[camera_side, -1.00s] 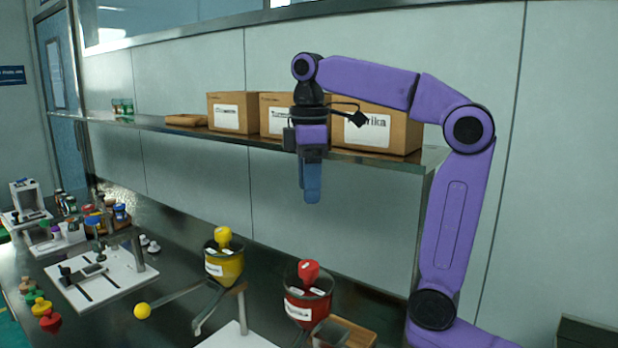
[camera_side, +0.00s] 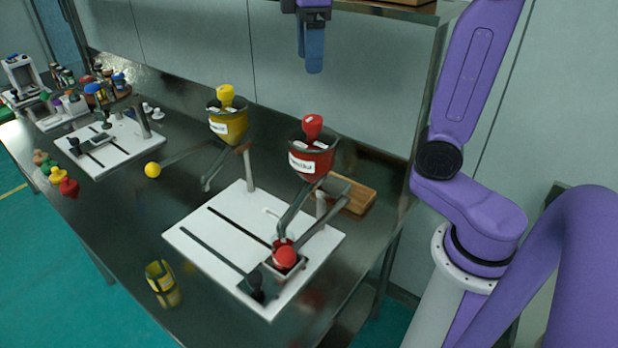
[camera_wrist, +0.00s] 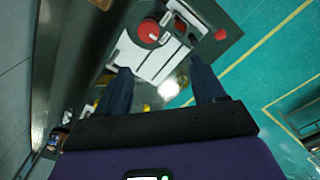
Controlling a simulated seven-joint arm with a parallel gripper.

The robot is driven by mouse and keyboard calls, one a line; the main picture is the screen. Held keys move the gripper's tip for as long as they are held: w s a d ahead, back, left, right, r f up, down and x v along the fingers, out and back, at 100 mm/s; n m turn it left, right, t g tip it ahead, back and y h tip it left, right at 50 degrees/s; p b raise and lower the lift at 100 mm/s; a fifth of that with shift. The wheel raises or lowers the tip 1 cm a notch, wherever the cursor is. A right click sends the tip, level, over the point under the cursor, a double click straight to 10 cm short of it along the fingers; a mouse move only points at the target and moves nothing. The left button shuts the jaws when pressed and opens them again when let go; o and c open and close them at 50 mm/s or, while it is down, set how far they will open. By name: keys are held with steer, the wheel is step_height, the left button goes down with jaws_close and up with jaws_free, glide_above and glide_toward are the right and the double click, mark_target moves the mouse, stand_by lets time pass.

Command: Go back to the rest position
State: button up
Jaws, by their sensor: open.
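My gripper (camera_side: 311,68) hangs at the top of the side view, fingers pointing down. It is empty and well above the bench, in front of the wall shelf's edge. In the side view its fingers overlap; in the wrist view the gripper (camera_wrist: 160,74) shows two dark fingers spread apart with nothing between them. The upper arm is cut off by the top of the side view. Below stand a red funnel (camera_side: 311,160) with a red knob and a yellow funnel (camera_side: 228,124) with a yellow knob.
A yellow container (camera_side: 160,278) stands at the bench's front edge. A wooden block (camera_side: 352,196) lies at right. Another white base (camera_side: 110,150) is farther left. The air around my gripper is clear.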

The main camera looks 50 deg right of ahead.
steer(key=s+a+f+n, duration=0.3)
steer(key=s+f, duration=1.6)
steer(key=shift+s+f, duration=0.4)
